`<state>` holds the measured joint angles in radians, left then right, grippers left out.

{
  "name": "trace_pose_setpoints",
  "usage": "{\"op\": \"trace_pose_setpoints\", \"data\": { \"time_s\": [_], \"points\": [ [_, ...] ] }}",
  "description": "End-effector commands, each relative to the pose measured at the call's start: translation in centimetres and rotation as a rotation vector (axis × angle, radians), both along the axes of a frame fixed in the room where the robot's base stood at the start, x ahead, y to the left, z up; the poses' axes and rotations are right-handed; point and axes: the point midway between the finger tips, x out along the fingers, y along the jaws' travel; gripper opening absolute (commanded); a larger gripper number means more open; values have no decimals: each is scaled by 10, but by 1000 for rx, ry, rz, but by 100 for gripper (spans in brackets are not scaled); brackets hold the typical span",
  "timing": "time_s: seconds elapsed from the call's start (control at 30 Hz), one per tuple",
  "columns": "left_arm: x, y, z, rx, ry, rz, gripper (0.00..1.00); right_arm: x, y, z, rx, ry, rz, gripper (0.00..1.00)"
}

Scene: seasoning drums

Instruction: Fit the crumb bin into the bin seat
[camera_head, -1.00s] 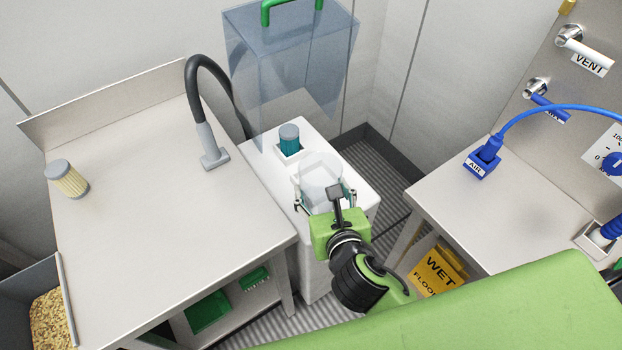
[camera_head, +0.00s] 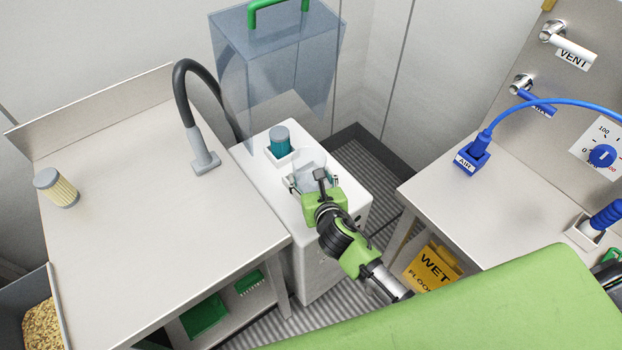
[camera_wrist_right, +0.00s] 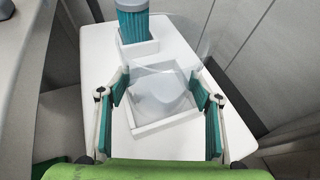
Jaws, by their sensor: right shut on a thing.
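The crumb bin, a clear see-through container (camera_head: 312,163), is between the fingers of my right gripper (camera_head: 308,183), over the top of the white cabinet. In the right wrist view, the gripper (camera_wrist_right: 160,92) has its teal pads on both sides of the clear bin (camera_wrist_right: 162,84). The bin seat, a square white raised frame (camera_wrist_right: 170,129), shows under and around the bin. The bin lines up roughly with the frame. I cannot tell how deep its lower part sits. My left gripper is not in view.
A teal filter with a grey cap (camera_head: 280,139) stands in a smaller socket behind the seat; it also shows in the right wrist view (camera_wrist_right: 132,22). A clear hopper with a green handle (camera_head: 275,60) hangs behind. The left worktop (camera_head: 150,215) is mostly bare.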

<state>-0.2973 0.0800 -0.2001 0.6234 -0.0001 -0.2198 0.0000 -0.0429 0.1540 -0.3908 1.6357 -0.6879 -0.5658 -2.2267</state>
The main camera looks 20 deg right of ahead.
Motion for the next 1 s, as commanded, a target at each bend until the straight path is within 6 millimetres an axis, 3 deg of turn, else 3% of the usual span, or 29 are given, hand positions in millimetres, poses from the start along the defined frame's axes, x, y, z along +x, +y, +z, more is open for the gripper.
{"op": "trace_pose_setpoints", "data": {
  "time_s": [0.43, 0.47, 0.5, 0.53, 1.0],
  "points": [
    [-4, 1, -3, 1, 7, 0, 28, 1, 0, -10, -2, -3, 1, 32],
    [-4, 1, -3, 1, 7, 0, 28, 0, 0, -10, -2, -2, 1, 62],
    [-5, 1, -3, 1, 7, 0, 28, 0, 0, -9, -2, -2, 1, 72],
    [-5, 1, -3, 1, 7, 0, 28, 0, 0, -9, -2, -2, 1, 76],
    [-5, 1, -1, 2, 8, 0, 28, -6, 0, -4, -1, -3, 0, 76]
  ]
}}
